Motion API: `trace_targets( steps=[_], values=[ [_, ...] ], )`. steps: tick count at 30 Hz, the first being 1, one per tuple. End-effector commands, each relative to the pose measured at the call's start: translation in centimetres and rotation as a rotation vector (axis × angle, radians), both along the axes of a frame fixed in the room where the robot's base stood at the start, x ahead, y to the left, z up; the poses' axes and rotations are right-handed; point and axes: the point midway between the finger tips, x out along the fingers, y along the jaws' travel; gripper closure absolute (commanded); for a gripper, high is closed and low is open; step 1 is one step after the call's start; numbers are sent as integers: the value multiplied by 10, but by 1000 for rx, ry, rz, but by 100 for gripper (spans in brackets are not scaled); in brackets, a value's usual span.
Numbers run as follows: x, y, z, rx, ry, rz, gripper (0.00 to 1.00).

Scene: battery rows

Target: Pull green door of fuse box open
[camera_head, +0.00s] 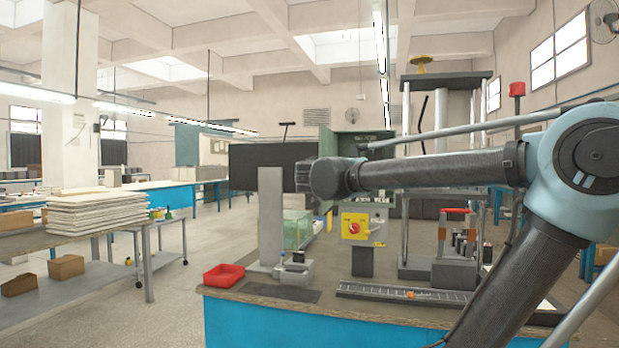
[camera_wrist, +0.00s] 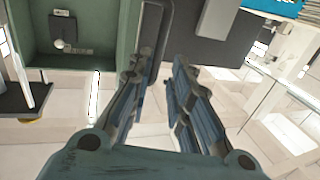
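The green fuse box (camera_head: 362,140) stands at the back of the bench in the head view, partly behind my arm. In the wrist view its green interior (camera_wrist: 95,22) is exposed, with a small grey device inside. A narrow dark green panel, seemingly the door (camera_wrist: 148,28), stands out from the box's side edge, with a dark bar beside it. My gripper (camera_wrist: 164,58) has its two fingers apart with a gap between them, near this panel's edge. I cannot tell whether a finger touches it. In the head view my gripper (camera_head: 305,175) is seen small and dark.
A black panel (camera_head: 255,165) on a grey post (camera_head: 270,215) stands close left of my gripper. The bench also holds a red tray (camera_head: 224,275), a yellow switch box (camera_head: 355,227) and a press frame (camera_head: 446,80). Open floor lies left of the bench.

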Motion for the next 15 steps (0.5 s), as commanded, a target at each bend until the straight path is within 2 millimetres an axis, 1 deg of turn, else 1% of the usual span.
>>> trace_targets(
  steps=[1, 3, 6, 10, 15],
  values=[
    [-8, 0, 0, 0, 0, 3, 81],
    [-17, 0, 0, 0, 0, 3, 81],
    [-26, 0, 0, 0, 0, 3, 81],
    [-33, 0, 0, 0, 0, 2, 81],
    [-35, -1, 0, 0, 0, 2, 81]
  ],
)
